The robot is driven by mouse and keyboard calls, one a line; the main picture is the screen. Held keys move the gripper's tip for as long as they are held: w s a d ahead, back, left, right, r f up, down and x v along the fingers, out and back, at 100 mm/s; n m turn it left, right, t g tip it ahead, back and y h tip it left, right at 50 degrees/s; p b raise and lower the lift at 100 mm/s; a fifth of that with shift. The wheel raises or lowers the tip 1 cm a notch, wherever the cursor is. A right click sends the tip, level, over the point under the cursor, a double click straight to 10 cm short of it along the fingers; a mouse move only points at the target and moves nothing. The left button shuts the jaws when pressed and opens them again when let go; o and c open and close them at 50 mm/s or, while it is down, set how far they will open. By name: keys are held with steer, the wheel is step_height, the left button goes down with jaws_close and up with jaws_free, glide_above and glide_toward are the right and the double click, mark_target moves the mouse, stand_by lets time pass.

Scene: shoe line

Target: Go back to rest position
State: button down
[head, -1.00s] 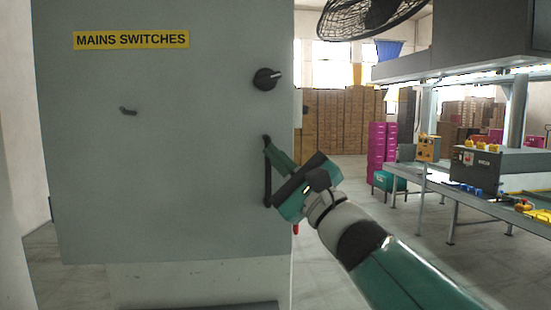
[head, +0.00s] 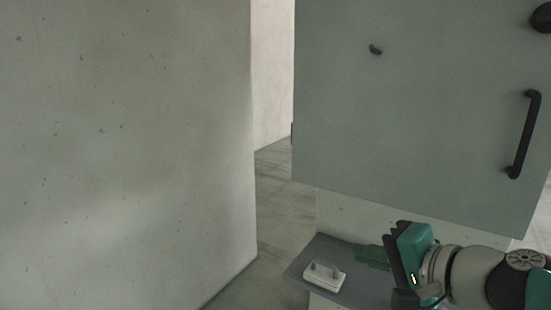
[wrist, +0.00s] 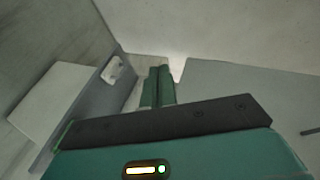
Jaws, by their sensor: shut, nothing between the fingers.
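My gripper (head: 366,256) is low in the head view, below the grey mains-switch cabinet (head: 410,110). Its green fingers point left, over or beside a small grey shelf (head: 300,262). In the wrist view the two green fingers (wrist: 157,85) lie together, shut and empty. The gripper is apart from the black door handle (head: 524,135), which is up and to the right of it. My arm comes in from the lower right.
A small white block (head: 325,276) with knobs lies on the shelf, left of my fingers; it also shows in the wrist view (wrist: 115,68). A large concrete wall (head: 125,150) fills the left. A strip of floor (head: 280,205) lies between wall and cabinet.

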steer(key=s+f+n+g+h, duration=0.2)
steer(key=s+f+n+h, duration=0.1)
steer(key=f, duration=0.4)
steer(key=s+f+n+g+h, duration=0.3)
steer(key=s+f+n, duration=0.1)
steer(key=f, duration=0.3)
steer(key=shift+n+h, duration=0.3)
steer(key=shift+n, duration=0.5)
steer(key=c, duration=2)
jaws_free()
steer(key=shift+s+d+f+g+h, duration=0.15)
steer(key=shift+s+f+g+h, duration=0.05)
steer(key=shift+f+g+h, duration=0.1)
steer(key=o, duration=0.6)
steer(key=shift+d+n, duration=0.1)
steer(key=shift+n, duration=0.2)
